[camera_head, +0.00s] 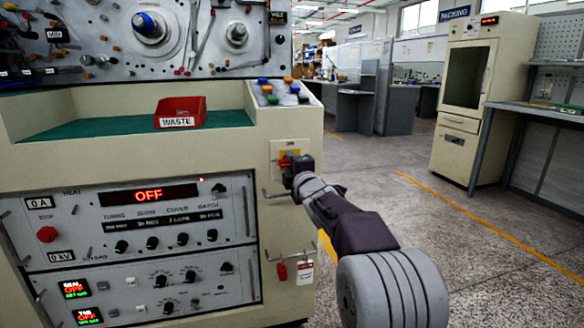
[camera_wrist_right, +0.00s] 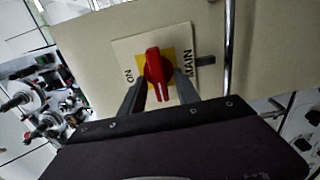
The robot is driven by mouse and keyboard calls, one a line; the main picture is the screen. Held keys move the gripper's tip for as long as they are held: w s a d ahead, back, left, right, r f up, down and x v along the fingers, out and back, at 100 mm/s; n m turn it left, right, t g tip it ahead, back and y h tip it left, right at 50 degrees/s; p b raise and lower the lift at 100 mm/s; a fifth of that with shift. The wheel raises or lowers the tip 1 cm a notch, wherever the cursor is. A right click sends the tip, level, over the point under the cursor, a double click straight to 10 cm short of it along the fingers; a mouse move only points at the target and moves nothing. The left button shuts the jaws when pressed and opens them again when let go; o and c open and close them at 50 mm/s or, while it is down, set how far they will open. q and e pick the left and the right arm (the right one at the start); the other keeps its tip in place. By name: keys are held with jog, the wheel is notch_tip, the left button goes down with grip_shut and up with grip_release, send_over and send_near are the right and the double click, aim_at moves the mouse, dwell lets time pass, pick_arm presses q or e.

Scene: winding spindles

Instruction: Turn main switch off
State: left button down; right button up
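The main switch is a red knob on a yellow plate, on the front of the cream machine cabinet; it shows in the head view (camera_head: 284,160) and in the wrist view (camera_wrist_right: 153,65). In the wrist view its grip runs up and down the picture. "ON" is printed left of it and "MAIN" right of it. My right gripper (camera_head: 296,164) is at the switch. In the wrist view its two dark fingers (camera_wrist_right: 161,82) stand apart, one on each side of the knob, with gaps visible. My left gripper is not in view.
A metal handle (camera_wrist_right: 228,50) runs close beside the switch plate. Below the switch hang a red padlock (camera_head: 282,271) and a tag (camera_head: 305,271). A red WASTE bin (camera_head: 181,108) sits on the green shelf. Open floor (camera_head: 430,230) lies to the right.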

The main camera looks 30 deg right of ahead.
jog(key=p+v, duration=0.1)
jog(key=v, duration=0.8)
jog(key=shift+p, duration=0.4)
